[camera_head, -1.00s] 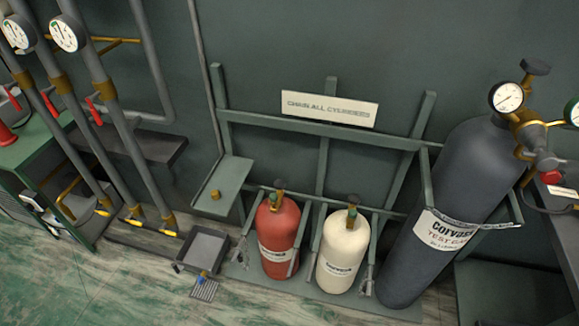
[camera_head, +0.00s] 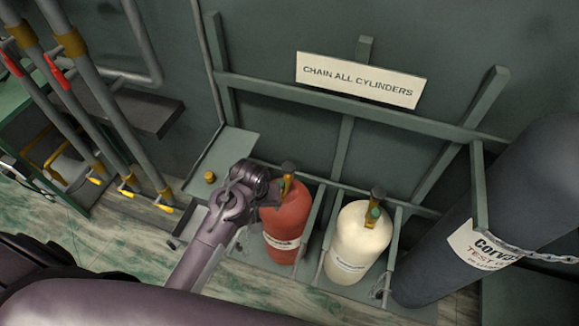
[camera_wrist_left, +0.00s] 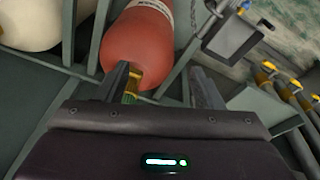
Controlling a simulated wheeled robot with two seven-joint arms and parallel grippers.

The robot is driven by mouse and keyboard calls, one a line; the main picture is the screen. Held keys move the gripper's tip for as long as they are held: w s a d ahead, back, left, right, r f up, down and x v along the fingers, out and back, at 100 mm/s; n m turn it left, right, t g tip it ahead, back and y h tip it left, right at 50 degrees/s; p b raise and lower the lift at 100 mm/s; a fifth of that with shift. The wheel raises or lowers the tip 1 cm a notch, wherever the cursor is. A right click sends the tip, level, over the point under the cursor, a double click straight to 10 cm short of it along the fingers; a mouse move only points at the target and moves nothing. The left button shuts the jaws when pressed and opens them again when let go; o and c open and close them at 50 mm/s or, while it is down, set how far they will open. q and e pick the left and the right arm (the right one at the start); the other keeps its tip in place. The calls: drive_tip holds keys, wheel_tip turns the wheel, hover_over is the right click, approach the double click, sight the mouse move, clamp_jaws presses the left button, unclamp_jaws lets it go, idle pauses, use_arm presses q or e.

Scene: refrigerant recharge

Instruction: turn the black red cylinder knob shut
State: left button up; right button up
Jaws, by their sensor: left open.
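The red cylinder (camera_head: 286,228) stands upright in the rack, with a brass valve and a small black knob (camera_head: 289,167) on top. My left gripper (camera_head: 262,180) is at the valve from the left in the head view, partly covering the cylinder's shoulder. In the left wrist view its two fingers (camera_wrist_left: 160,88) are apart. The red cylinder (camera_wrist_left: 140,45) is beyond them, and its brass valve (camera_wrist_left: 135,78) shows close beside the left-hand finger. The knob is not clear there, and I cannot tell whether a finger touches it. My right gripper is not in view.
A cream cylinder (camera_head: 358,240) stands just right of the red one. A large dark cylinder (camera_head: 535,190) leans at the far right behind a chain. Rack posts and rails surround the cylinders. A green shelf (camera_head: 222,160) and upright pipes (camera_head: 100,100) are to the left.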

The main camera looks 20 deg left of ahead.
sight(289, 167)
use_arm(q)
drive_tip(key=w+r+n, duration=0.1)
drive_tip(key=w+n, duration=0.2)
drive_tip(key=w, duration=0.2)
drive_tip(key=w+d+r+n+g, duration=0.1)
drive_tip(key=w+r+n, duration=0.1)
drive_tip(key=w, duration=0.4)
drive_tip(key=w+d+r+n+g, duration=0.1)
drive_tip(key=w+r+n, duration=0.1)
drive_tip(key=w+n, duration=0.3)
drive_tip(key=shift+w+d+b, duration=0.2)
drive_tip(key=shift+w+b, duration=0.1)
drive_tip(key=shift+w, duration=0.2)
wheel_tip(289, 167, down, 6)
drive_tip(key=shift+f+b, duration=0.2)
drive_tip(key=shift+b, duration=0.35)
drive_tip(key=shift+f, duration=0.55)
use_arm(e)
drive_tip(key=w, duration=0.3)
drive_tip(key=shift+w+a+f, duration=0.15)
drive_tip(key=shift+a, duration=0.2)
use_arm(q)
drive_tip(key=c, duration=1)
